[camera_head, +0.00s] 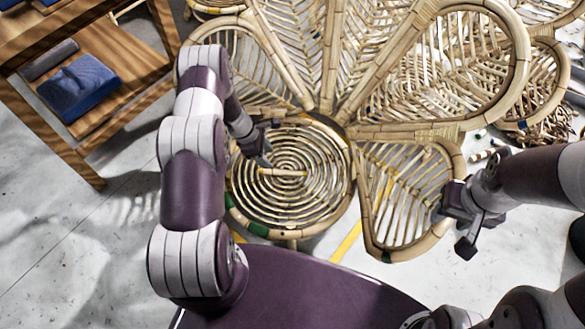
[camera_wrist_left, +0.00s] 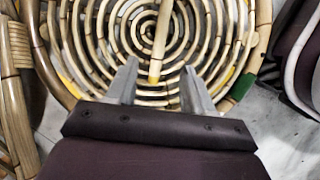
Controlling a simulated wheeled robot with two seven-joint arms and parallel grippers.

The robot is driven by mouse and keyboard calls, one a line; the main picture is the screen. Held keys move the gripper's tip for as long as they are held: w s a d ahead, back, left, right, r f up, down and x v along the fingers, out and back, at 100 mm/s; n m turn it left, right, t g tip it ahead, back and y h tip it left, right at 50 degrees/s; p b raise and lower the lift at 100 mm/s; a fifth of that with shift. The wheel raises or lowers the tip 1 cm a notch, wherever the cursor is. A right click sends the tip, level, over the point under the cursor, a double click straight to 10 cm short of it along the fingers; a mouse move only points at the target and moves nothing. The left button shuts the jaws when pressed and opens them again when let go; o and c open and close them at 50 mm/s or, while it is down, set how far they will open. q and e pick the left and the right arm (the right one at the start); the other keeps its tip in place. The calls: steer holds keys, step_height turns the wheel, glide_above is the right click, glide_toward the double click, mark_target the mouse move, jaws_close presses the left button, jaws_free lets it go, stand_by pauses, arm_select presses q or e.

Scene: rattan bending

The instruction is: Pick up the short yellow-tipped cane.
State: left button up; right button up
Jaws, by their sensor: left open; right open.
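The short yellow-tipped cane (camera_head: 284,172) lies across the middle of the round spiral rattan seat (camera_head: 250,205). In the left wrist view the cane (camera_wrist_left: 162,35) runs upward, away from the gripper, with its yellow tip at the near end. My left gripper (camera_head: 264,152) is open and empty over the seat, close to the cane. In the left wrist view the gripper's two fingers (camera_wrist_left: 157,82) stand apart on either side of the line of the cane, near its yellow tip. My right gripper (camera_head: 461,222) is open and empty at the right, beside the small lower-right rattan petal.
Large rattan petals (camera_head: 365,95) rise behind the seat. Loose cane pieces (camera_head: 540,130) lie at the right. The floor (camera_head: 70,230) at the lower left is clear.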

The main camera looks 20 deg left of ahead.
mark_target(282, 171)
arm_select(q)
steer(key=b+x, duration=0.1)
steer(key=x, duration=0.3)
steer(key=shift+d+f, duration=0.15)
steer(key=shift+f, duration=0.2)
steer(key=b+x, duration=0.4)
steer(key=x, duration=0.1)
steer(key=shift+d, duration=0.15)
steer(key=shift+r, duration=0.15)
arm_select(e)
step_height(282, 171, down, 6)
steer(key=shift+w+r, duration=0.1)
arm_select(q)
jaws_close()
